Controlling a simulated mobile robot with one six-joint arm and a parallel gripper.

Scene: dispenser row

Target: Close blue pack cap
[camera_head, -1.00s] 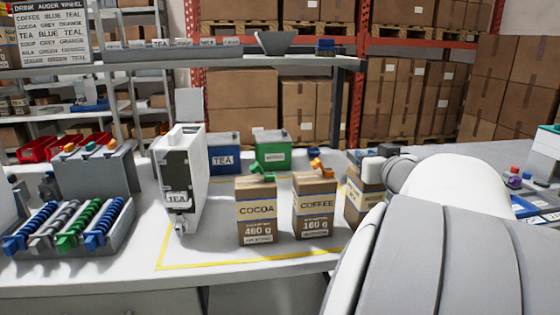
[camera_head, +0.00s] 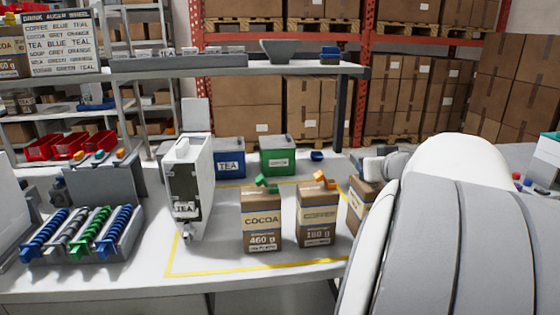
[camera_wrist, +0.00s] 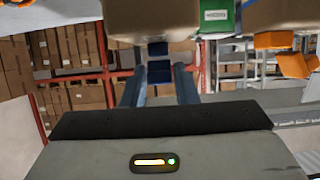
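A brown pack (camera_head: 363,204) stands third in the row, mostly hidden behind my arm in the head view. In the wrist view, which looks upside down, its tan body (camera_wrist: 150,25) is at the top. The blue cap (camera_wrist: 158,72) shows below it, between the fingers; part of it looks raised off the pack. My gripper (camera_wrist: 159,80) has its two fingers apart, one on each side of the blue cap. Contact cannot be told. In the head view the gripper is mostly behind my arm, near the pack's top.
The cocoa pack (camera_head: 262,222) with a green cap and the coffee pack (camera_head: 317,217) with an orange cap stand to the left. Behind are a blue tea bin (camera_head: 229,160) and a green bin (camera_head: 278,157). A white dispenser (camera_head: 188,190) stands further left.

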